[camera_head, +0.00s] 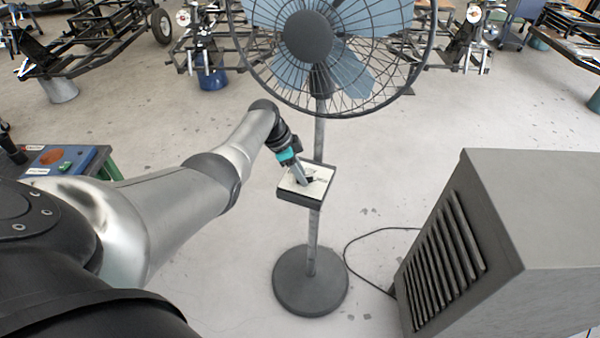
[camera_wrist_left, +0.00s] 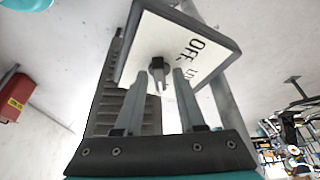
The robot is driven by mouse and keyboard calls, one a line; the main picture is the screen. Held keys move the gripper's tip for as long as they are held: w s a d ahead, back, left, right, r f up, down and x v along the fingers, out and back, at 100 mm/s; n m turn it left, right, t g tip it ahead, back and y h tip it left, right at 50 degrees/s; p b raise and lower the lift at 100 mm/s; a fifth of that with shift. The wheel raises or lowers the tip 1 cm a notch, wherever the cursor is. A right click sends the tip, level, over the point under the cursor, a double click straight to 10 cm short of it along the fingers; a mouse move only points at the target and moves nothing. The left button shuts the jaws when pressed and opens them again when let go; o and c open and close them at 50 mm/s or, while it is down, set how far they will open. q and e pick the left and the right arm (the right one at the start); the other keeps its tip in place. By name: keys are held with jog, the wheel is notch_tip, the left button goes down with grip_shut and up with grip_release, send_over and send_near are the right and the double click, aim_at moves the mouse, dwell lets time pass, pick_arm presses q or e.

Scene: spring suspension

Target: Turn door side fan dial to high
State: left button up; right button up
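The fan (camera_head: 318,100) stands on a round base in the middle of the head view, with a control box (camera_head: 318,190) on its pole. The box's white panel (camera_wrist_left: 168,35) in the left wrist view carries the words OFF and another label cut short. A dark dial (camera_wrist_left: 157,70) sticks out from the panel. My left gripper (camera_head: 300,178) is at the panel. In the left wrist view its two fingers (camera_wrist_left: 158,92) are apart, with the dial's tip between and just beyond their ends; I cannot tell whether they touch it. My right gripper is not in view.
A grey louvred cabinet (camera_head: 530,210) stands at the right, with a cable (camera_head: 375,235) on the floor beside it. A blue control panel (camera_head: 62,160) is at the left. Vehicle frames (camera_head: 90,35) stand at the back. The floor around the fan base (camera_head: 310,282) is mostly clear.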

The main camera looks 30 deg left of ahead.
pick_arm(q)
jog(key=shift+o, duration=0.5)
jog(key=shift+s+r, duration=0.1)
jog(key=shift+r, duration=0.1)
jog(key=p+v, duration=0.3)
jog(key=v, duration=1.2)
jog(key=shift+a+p, duration=0.15)
jog(key=shift+p, duration=0.2)
jog(key=shift+f, duration=0.1)
